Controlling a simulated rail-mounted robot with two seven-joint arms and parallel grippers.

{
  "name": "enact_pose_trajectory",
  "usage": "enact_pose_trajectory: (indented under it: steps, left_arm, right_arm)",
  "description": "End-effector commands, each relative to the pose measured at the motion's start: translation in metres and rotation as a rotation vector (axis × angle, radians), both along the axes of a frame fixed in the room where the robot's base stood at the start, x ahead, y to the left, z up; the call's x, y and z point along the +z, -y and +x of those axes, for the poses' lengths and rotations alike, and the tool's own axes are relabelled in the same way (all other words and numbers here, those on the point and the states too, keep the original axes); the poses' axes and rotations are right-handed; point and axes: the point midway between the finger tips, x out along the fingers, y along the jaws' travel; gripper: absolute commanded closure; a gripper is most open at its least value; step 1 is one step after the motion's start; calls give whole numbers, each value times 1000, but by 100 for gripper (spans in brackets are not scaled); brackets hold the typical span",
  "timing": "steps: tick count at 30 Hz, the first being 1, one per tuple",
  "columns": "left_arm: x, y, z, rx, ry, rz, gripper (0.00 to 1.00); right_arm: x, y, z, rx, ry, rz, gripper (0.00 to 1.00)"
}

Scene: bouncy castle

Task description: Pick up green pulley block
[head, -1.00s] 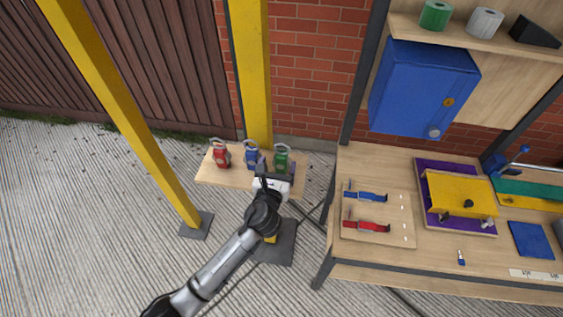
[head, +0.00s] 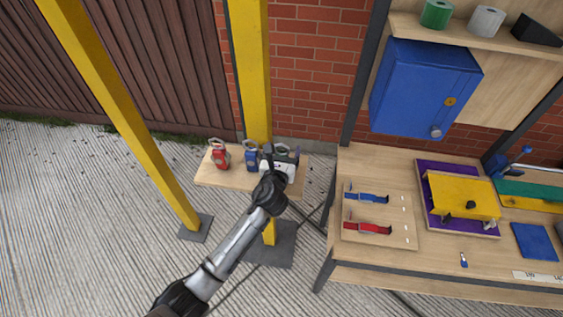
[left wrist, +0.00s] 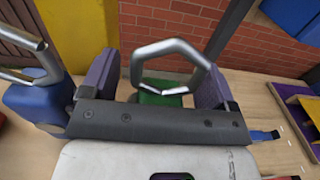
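The green pulley block (head: 282,150) stands on the small wooden shelf (head: 215,181), mostly hidden behind my left gripper in the head view. In the left wrist view its green body (left wrist: 160,98) and its metal ring (left wrist: 168,46) show between the two fingers. My left gripper (head: 282,155) is open, with one finger on each side of the block; in the left wrist view the finger pads (left wrist: 157,82) stand apart from it. The lower part of the block is hidden behind the gripper. My right gripper is not in view.
A blue pulley block (head: 251,156) stands close left of my left gripper, with a red one (head: 220,156) farther left. A yellow post (head: 250,70) rises behind the shelf. A workbench (head: 375,160) with tools stands to the right.

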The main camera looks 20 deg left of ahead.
Motion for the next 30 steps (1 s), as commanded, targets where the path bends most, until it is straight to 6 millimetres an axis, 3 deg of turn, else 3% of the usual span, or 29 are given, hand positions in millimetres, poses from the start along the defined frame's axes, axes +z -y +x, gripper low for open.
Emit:
enact_pose_trajectory:
  steps: [2,18,23,24,30]
  left_arm:
    - [0,0,0,0,0,0,27]
    - [-1,0,0,1,-2,0,78]
    - [-2,0,0,1,-3,1,81]
    - [-1,0,0,1,-2,0,86]
    - [0,-1,0,1,-3,1,86]
  right_arm:
    - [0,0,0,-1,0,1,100]
    - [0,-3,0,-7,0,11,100]
    - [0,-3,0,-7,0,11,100]
    - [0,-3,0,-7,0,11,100]
    - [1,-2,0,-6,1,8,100]
